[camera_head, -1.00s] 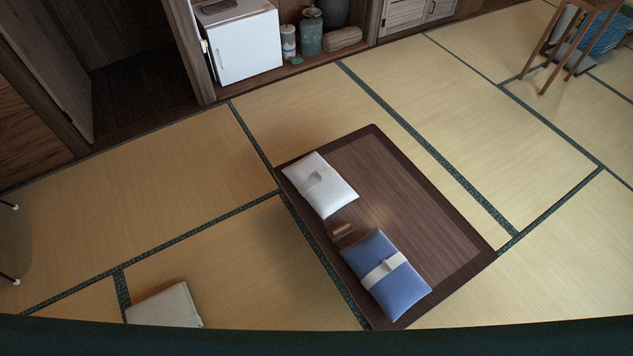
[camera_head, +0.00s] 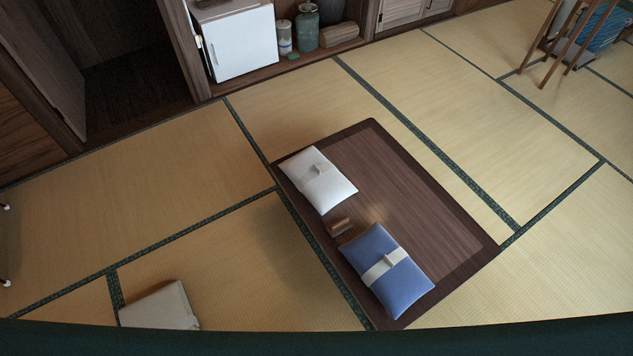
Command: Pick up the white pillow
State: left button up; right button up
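A white pillow (camera_head: 332,189) with a pale band around its middle lies flat on the far left part of a low dark wooden table (camera_head: 418,190). A blue pillow (camera_head: 403,287) with a white band lies on the same table, nearer to me. A small brown block (camera_head: 339,226) sits between the two pillows.
A pale cushion (camera_head: 161,307) lies on the tatami at the lower left. A white fridge (camera_head: 237,45) and several jars stand along the back wall. A wooden stand (camera_head: 566,45) is at the upper right.

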aim_at(320, 182)
jog(key=i+j+z, duration=0.2)
jog(key=i+j, duration=0.2)
jog(key=i+j+z, duration=0.2)
jog(key=i+j, duration=0.2)
jog(key=i+j+z, duration=0.15)
jog(key=i+j, duration=0.2)
jog(key=j, duration=0.25)
